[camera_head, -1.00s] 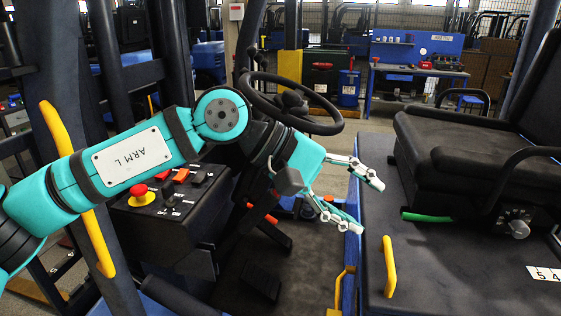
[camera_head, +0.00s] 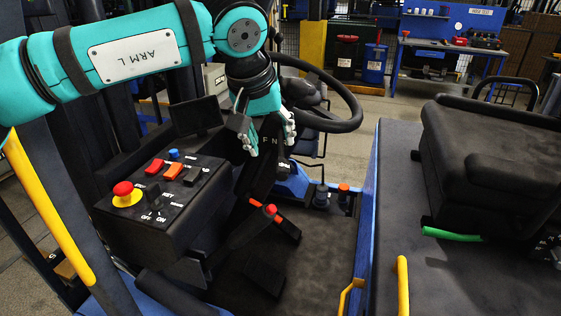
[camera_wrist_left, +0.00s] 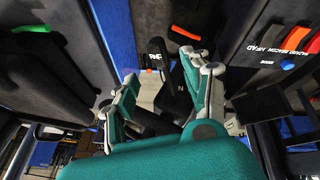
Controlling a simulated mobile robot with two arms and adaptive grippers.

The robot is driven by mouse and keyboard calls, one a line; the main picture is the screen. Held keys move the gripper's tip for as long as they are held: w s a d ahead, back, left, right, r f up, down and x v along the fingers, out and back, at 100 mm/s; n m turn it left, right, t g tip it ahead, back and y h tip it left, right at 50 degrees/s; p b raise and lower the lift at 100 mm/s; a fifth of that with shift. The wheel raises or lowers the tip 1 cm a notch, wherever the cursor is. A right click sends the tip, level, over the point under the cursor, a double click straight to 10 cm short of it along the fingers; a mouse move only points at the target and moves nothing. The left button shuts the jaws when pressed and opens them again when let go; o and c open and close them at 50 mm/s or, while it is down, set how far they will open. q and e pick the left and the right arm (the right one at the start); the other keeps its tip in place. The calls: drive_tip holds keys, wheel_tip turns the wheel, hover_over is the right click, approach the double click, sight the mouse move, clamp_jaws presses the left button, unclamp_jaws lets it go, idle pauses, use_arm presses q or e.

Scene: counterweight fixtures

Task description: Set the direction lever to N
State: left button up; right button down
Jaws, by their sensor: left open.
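The direction lever (camera_wrist_left: 157,50) appears in the left wrist view as a dark stalk with a knob marked with white letters, between my left fingers. A white N stands on the dark column beside it. My left gripper (camera_head: 270,138) is open, pointing down at the column below the steering wheel. It also shows in the left wrist view (camera_wrist_left: 158,66), with no clear contact on the lever.
The steering wheel (camera_head: 335,105) is close to the right of my left gripper. A switch console (camera_head: 165,195) with a red stop button (camera_head: 123,188) stands at the left. A red-tipped lever (camera_head: 254,224) rises below. The seat (camera_head: 490,160) is at the right; the floor between is open.

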sight(280, 166)
use_arm(q)
drive_tip(key=p+x, duration=0.1)
drive_tip(key=x, duration=0.6)
drive_tip(key=shift+w+d+f+p, duration=0.1)
drive_tip(key=shift+w+p, duration=0.05)
drive_tip(key=shift+p, duration=0.2)
drive_tip(key=shift+x, duration=1.05)
drive_tip(key=shift+w+d+f+p, duration=0.15)
drive_tip(key=shift+w+f+p, duration=0.15)
drive_tip(key=shift+f, duration=0.15)
drive_tip(key=shift+s, duration=0.1)
clamp_jaws()
use_arm(e)
drive_tip(key=w+r, duration=0.1)
drive_tip(key=w+d+r, duration=0.1)
drive_tip(key=w, duration=0.1)
drive_tip(key=shift+w+r, duration=0.15)
drive_tip(key=shift+r, duration=0.2)
